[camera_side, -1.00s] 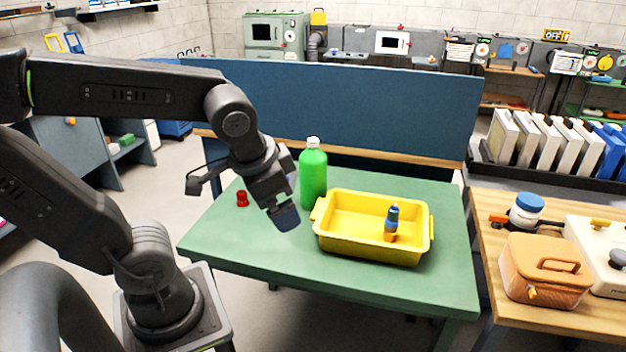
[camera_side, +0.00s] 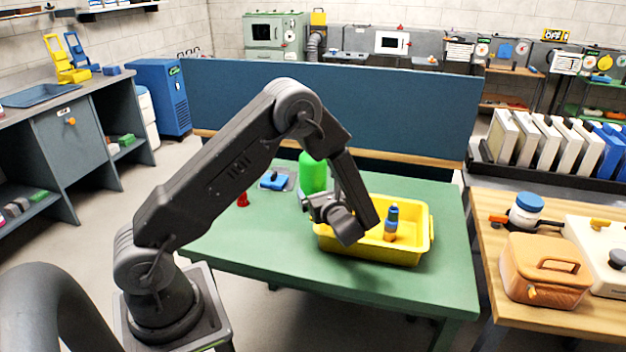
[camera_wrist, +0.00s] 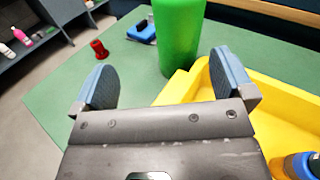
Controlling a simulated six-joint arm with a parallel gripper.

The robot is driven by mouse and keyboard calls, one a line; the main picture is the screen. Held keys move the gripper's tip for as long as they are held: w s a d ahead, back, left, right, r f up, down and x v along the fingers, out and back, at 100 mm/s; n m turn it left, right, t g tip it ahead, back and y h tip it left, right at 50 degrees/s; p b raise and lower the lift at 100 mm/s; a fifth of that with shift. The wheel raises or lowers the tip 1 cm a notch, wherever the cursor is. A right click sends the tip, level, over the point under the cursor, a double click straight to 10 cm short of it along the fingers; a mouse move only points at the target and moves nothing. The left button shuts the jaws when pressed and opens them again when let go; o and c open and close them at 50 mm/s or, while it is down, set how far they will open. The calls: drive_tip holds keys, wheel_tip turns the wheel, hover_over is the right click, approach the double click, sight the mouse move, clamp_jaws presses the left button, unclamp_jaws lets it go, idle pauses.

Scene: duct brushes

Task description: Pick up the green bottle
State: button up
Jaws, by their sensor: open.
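The green bottle (camera_side: 313,173) stands upright on the green table, left of the yellow tray's back corner. My gripper (camera_wrist: 166,85) is open, with nothing visible between the fingers. In the side view, my gripper is at the near side of the bottle, over the tray's left end, and partly hidden by my wrist.
The yellow tray (camera_side: 415,250) holds a small blue-and-orange bottle (camera_side: 391,224). A red piece (camera_side: 243,199) and a blue object (camera_side: 274,181) on a grey plate lie left of the green bottle. A blue partition (camera_side: 420,120) stands behind the table. The table's front left is clear.

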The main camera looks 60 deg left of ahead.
sight(316, 176)
drive_tip(key=shift+w+a+f+m+t+y, duration=0.1)
drive_tip(key=shift+w+f+m+t+y, duration=0.05)
drive_tip(key=shift+w+f+m+t, duration=0.35)
drive_tip(key=shift+w+f+m+t+y, duration=0.15)
drive_tip(key=shift+w+f+m+t, duration=0.1)
drive_tip(key=shift+f+m, duration=0.3)
drive_tip(key=shift+w+a+f, duration=0.15)
drive_tip(key=shift+a, duration=0.1)
drive_tip(key=x, duration=0.8)
drive_tip(key=shift+r+x, duration=0.15)
drive_tip(key=shift+x, duration=1.15)
drive_tip(key=shift+r+x, duration=0.15)
drive_tip(key=shift+x, duration=1.15)
drive_tip(key=shift+w, duration=0.15)
drive_tip(key=c, duration=1.3)
drive_tip(key=shift+r, duration=0.2)
drive_tip(key=shift+c, duration=0.2)
